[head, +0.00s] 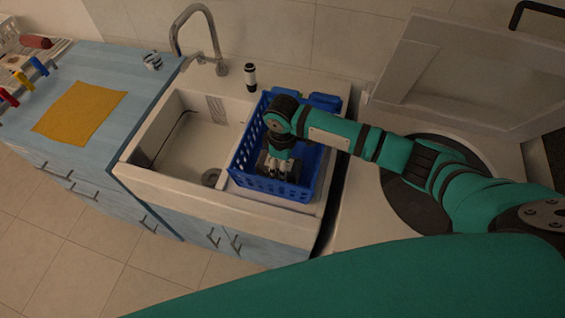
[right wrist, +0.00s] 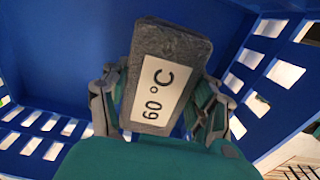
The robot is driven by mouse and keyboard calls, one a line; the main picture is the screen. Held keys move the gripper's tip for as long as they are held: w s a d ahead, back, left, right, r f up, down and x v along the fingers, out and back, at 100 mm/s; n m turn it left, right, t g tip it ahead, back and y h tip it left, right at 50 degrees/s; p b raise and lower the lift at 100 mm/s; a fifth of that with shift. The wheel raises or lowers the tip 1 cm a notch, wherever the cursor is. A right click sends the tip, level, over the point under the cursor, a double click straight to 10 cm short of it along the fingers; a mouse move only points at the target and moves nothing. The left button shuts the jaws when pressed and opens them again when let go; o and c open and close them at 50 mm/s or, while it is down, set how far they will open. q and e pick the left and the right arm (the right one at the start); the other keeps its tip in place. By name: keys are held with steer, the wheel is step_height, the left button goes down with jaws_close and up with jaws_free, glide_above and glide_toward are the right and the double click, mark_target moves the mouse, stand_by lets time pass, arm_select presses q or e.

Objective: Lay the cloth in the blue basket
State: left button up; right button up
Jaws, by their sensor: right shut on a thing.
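My right gripper (head: 277,172) points down inside the blue basket (head: 238,158). In the right wrist view the right gripper (right wrist: 158,118) is shut on a dark grey, rough-surfaced labelled piece (right wrist: 172,40). Its white label reads "60 °C". The basket's blue walls (right wrist: 60,50) with their slots surround it in that view. I cannot tell whether the piece touches the basket floor. A flat yellow-orange cloth (head: 80,112) lies on the blue counter, well left of the basket. My left gripper is not in view.
A raised lid (head: 460,70) stands at the right.

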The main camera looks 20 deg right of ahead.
steer(key=shift+f, duration=0.1)
steer(key=o, duration=1.2)
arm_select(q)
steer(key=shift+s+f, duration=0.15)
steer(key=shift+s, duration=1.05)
arm_select(e)
steer(key=shift+r, duration=0.55)
arm_select(q)
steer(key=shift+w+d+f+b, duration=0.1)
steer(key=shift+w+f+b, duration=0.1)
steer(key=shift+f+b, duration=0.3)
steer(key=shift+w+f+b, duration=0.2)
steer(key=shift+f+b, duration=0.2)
steer(key=shift+b, duration=0.05)
arm_select(e)
step_height(320, 180, up, 11)
steer(key=shift+r, duration=0.1)
